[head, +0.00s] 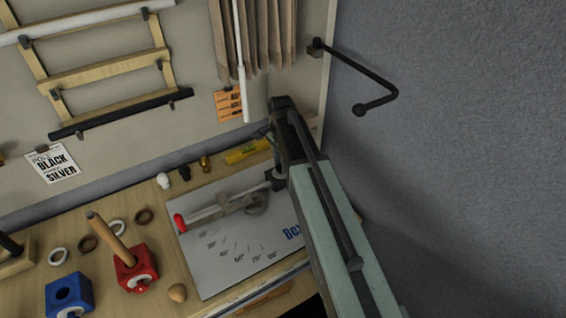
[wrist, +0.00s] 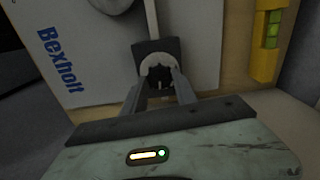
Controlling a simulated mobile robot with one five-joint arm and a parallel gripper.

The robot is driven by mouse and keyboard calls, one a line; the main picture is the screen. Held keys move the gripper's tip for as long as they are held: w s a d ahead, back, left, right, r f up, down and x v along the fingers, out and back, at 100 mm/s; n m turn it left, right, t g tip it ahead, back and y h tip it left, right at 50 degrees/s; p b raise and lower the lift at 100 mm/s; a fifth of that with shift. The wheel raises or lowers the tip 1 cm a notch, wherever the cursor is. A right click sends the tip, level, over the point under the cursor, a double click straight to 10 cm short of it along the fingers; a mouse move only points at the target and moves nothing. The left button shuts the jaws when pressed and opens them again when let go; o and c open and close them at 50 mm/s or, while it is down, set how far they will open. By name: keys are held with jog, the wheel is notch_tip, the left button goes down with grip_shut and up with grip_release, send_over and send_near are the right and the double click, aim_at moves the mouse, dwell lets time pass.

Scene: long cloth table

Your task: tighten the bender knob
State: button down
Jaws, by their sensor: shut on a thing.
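The bender is a pale board (head: 220,270) with printed angle marks, a grey bar and a red-tipped handle (head: 180,223), on the right part of the table. At the bar's right end is a dark block (wrist: 150,47), seen in the wrist view. A dark knob with a pale rounded rim (wrist: 158,66) sits at this block. My gripper (wrist: 160,84) is shut on the knob, one finger on each side. In the head view my gripper (head: 274,181) is at the bender's right end, and my arm hides the knob.
A yellow level (head: 247,151) lies behind the bender; it also shows in the wrist view (wrist: 268,40). A red block with a wooden peg (head: 136,271), a blue block (head: 70,296) and several rings stand left. A grey wall is close on the right.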

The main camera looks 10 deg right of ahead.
jog(key=shift+w+a+m, duration=0.1)
jog(key=shift+w+m, duration=0.05)
jog(key=shift+m, duration=0.15)
jog(key=c, duration=1)
grip_release()
jog(key=shift+o, duration=0.2)
jog(key=shift+r, duration=0.1)
notch_tip(320, 180, up, 8)
jog(key=p, duration=0.7)
jog(key=shift+f+p, duration=0.2)
jog(key=shift+p, duration=0.2)
